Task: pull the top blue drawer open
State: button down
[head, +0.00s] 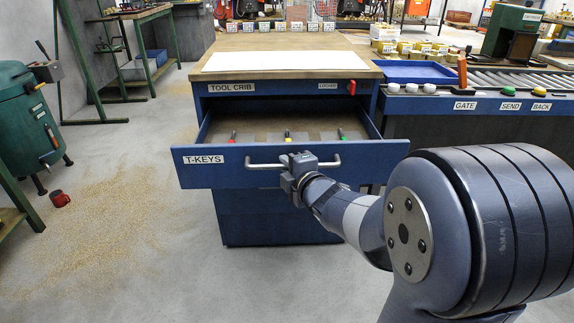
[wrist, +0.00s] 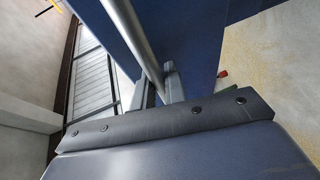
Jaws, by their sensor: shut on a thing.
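The blue drawer (head: 188,170) labelled T-KEYS stands pulled out from the blue tool crib cabinet (head: 226,232).
A white sheet (head: 284,61) lies on the cabinet top, and a red piece (head: 351,88) sits by the LOCKED label. A roller conveyor (head: 500,80) stands at the right. A green tank (head: 22,120) and a red mug (head: 59,198) are at the left.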

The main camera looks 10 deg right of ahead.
jog(key=c, duration=1.7)
grip_release()
jog(key=shift+c, duration=0.2)
jog(key=p+v, duration=0.3)
jog(key=v, duration=0.7)
jog(key=shift+s, duration=0.4)
jog(key=shift+b+x, duration=1.45)
jog(key=shift+x, duration=4.1)
